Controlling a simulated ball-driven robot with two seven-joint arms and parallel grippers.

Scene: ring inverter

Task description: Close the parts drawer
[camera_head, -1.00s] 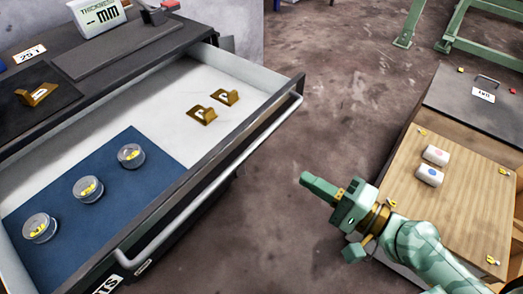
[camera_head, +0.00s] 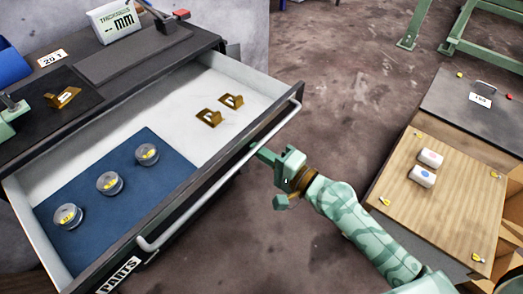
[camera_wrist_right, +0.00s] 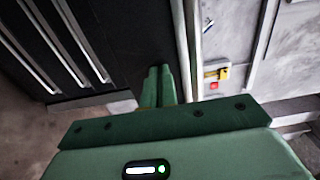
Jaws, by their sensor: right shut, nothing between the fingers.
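The parts drawer (camera_head: 58,148) stands pulled out from the dark workbench in the head view. Its front carries a long silver bar handle (camera_head: 222,179) and a PARTS label (camera_head: 119,275). My right gripper (camera_head: 262,154) is shut and empty, in front of the drawer, with its fingertips close to the handle's middle-to-far part. I cannot tell whether they touch it. In the right wrist view, the shut green fingers (camera_wrist_right: 158,86) show beside a pale upright bar.
The drawer holds a blue mat (camera_head: 100,237) with three round clear containers (camera_head: 109,183) and two brass brackets (camera_head: 208,118). A wooden-topped surface (camera_head: 450,210) is at right. Bare floor lies between.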

